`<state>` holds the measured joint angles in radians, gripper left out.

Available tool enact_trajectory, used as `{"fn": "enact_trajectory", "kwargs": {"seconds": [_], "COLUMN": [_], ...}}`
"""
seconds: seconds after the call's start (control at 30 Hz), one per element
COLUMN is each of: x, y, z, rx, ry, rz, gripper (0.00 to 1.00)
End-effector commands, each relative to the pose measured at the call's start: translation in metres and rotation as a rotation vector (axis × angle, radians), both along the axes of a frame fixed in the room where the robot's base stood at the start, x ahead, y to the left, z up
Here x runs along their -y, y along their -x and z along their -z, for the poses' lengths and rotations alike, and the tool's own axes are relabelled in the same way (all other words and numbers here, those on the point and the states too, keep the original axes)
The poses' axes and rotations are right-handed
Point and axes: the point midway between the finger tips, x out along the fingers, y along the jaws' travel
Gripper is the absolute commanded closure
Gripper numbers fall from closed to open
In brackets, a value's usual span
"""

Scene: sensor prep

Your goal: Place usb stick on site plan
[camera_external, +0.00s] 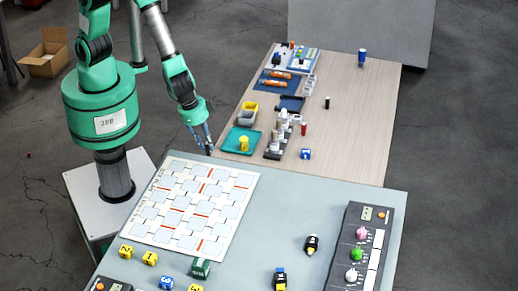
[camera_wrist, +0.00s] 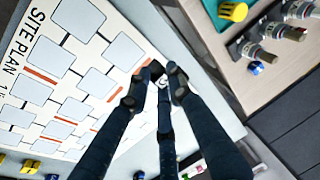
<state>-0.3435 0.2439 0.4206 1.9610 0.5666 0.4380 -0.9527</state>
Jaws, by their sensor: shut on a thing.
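The site plan (camera_external: 209,189) is a white board with pale rectangles and orange-red bars, lying flat on the grey table. In the wrist view its printed title shows on the site plan (camera_wrist: 18,88) at the left. My gripper (camera_external: 208,151) points down by the plan's far edge in the external view; its height is unclear. In the wrist view my gripper (camera_wrist: 163,79) has its dark fingertips close together around a small pale thing, taken as the usb stick (camera_wrist: 163,81). The fingers hide most of it, and it cannot be made out in the external view.
The grey table (camera_external: 285,205) also bears yellow cubes (camera_external: 150,258), a green block (camera_external: 200,268), two black-and-yellow items (camera_external: 311,244) and a knobbed panel (camera_external: 340,270). Behind, a wooden table (camera_external: 345,135) holds a teal tray (camera_external: 230,145) and several small items. The plan's surface is clear.

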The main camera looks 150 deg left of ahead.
Motion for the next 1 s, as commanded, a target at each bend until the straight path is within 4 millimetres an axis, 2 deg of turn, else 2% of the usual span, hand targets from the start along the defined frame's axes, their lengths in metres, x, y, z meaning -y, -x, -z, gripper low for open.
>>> {"fn": "enact_trajectory", "kwargs": {"seconds": [0.03,0.2,0.5,0.7,1.0], "x": [0.014,0.054,0.11,0.128,0.134], "y": [0.007,0.033,0.083,0.104,0.112], "z": [0.001,0.0,0.002,0.004,0.004], "rx": [0.0,-0.002,-0.002,-0.002,-0.003], "ry": [0.0,-0.003,-0.009,-0.011,-0.012], "rz": [0.007,0.015,0.027,0.03,0.03], "gripper": [0.94,0.94,0.94,0.94,0.94]}}
